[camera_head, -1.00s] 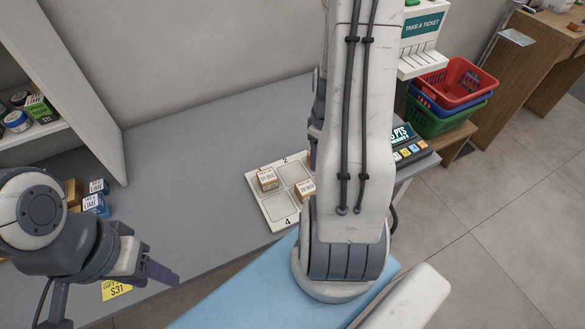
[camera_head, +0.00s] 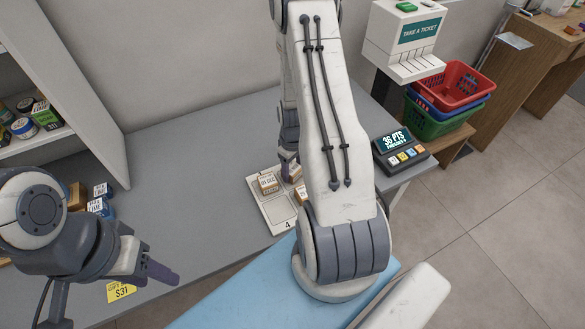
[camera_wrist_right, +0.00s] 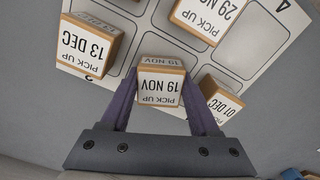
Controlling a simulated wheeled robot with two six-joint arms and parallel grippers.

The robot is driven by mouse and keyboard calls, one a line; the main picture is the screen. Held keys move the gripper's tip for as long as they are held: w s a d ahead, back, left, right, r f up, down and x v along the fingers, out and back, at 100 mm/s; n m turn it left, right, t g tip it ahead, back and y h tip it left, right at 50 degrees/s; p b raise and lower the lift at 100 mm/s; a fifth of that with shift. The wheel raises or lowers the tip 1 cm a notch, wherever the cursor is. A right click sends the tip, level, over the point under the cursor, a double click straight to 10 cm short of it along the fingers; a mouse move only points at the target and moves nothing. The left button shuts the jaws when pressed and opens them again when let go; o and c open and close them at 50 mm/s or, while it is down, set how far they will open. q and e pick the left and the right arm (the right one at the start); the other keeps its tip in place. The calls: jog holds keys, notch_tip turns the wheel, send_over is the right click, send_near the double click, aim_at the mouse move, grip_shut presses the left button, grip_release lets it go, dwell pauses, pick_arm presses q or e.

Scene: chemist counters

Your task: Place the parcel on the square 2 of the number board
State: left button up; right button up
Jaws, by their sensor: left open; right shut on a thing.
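The number board (camera_head: 254,197) lies on the grey counter; it also shows in the wrist view (camera_wrist_right: 250,42). My right gripper (camera_head: 291,165) is shut on a small parcel labelled 19 NOV (camera_wrist_right: 160,86), its fingers on either side. In the head view this parcel (camera_head: 295,172) overlaps the board's upper right part; I cannot tell whether it touches the board. Parcels labelled 13 DEC (camera_wrist_right: 88,46), 29 NOV (camera_wrist_right: 208,18) and 01 DEC (camera_wrist_right: 222,100) surround it in the wrist view. The label 4 is visible; a 2 is partly hidden. My left gripper (camera_head: 160,272) is open and empty.
A points display (camera_head: 400,147) stands at the counter's right end, near a ticket dispenser (camera_head: 405,40). Stacked baskets (camera_head: 450,100) are beyond. Boxes (camera_head: 98,205) and a shelf (camera_head: 30,140) are left. The counter (camera_head: 190,165) between is clear.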

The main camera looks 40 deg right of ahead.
jog(key=shift+f, duration=0.1)
jog(key=o, duration=1.4)
jog(key=shift+o, duration=0.2)
notch_tip(320, 180, up, 12)
jog(key=b, duration=0.1)
jog(key=a+r+n, duration=0.1)
jog(key=a+r, duration=0.2)
jog(key=a, duration=0.3)
jog(key=s+a+r+n, duration=0.1)
jog(key=a+r, duration=0.1)
jog(key=a, duration=0.4)
jog(key=a+r+n, duration=0.1)
jog(key=a+r, duration=0.2)
jog(key=a, duration=0.4)
jog(key=s+a+r+n, duration=0.1)
jog(key=s+a+r, duration=0.1)
jog(key=s+a, duration=0.4)
jog(key=s+a+r+n+y, duration=0.1)
jog(key=s+a+r, duration=0.2)
jog(key=s+a, duration=0.3)
jog(key=s, duration=0.3)
jog(key=shift+s, duration=0.2)
